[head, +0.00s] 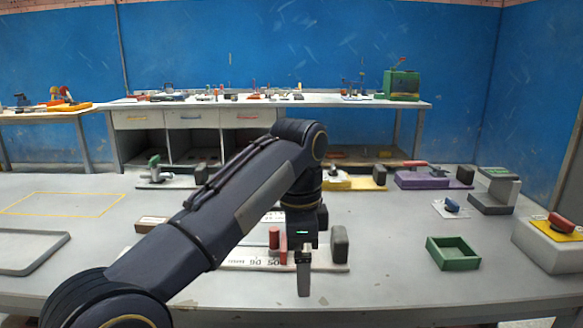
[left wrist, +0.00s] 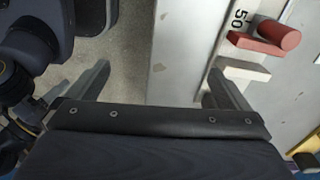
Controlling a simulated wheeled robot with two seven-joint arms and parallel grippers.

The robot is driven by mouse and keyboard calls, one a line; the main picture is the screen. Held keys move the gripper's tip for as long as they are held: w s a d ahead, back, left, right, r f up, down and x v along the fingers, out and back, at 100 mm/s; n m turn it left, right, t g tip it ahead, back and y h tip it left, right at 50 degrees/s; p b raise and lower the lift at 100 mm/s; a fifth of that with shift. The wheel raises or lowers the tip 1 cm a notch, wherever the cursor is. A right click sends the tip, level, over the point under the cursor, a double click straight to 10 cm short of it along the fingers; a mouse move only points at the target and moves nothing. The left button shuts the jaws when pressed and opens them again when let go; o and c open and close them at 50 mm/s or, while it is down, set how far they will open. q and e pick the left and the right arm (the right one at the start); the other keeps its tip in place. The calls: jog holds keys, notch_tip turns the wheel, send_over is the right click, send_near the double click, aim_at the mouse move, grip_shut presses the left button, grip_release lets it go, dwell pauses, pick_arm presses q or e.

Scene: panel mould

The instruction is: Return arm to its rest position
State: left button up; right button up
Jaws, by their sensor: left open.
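My left arm (head: 235,195) reaches in from the lower left across the table. Its gripper (head: 303,280) points down in front of a white board (head: 265,264) near the front of the table. In the left wrist view the two fingers of the left gripper (left wrist: 158,72) stand wide apart with nothing between them. A red cylinder (head: 274,238) and a dark grey block (head: 339,243) are on the board. The red cylinder (left wrist: 277,35) also shows in the left wrist view, right of the fingers. My right gripper does not show.
A green open box (head: 453,254) stands to the right, near a grey block with a red-handled piece (head: 561,222). A grey tray (head: 30,252) lies at the left. Purple (head: 422,180) and yellow (head: 352,183) fixtures stand further back. A yellow-outlined area (head: 62,203) is empty.

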pick_arm(q)
jog(key=s+a+f+n+t+h, duration=0.1)
jog(key=s+a+n, duration=0.3)
jog(key=a, duration=0.4)
jog(key=s+a+f+n+t+h, duration=0.1)
jog(key=s+a+f+n+h, duration=0.2)
jog(key=a, duration=0.6)
jog(key=s+a+f+n+t, duration=0.2)
jog(key=s+a+f+n, duration=0.1)
jog(key=s+f+n, duration=0.4)
jog(key=s+a+f+n+t, duration=0.2)
jog(key=s+f+n, duration=0.35)
jog(key=s, duration=0.45)
notch_tip(320, 180, up, 26)
jog(key=p, duration=2.7)
jog(key=shift+r+y, duration=0.25)
jog(key=shift+y, duration=0.05)
jog(key=shift+m, duration=0.25)
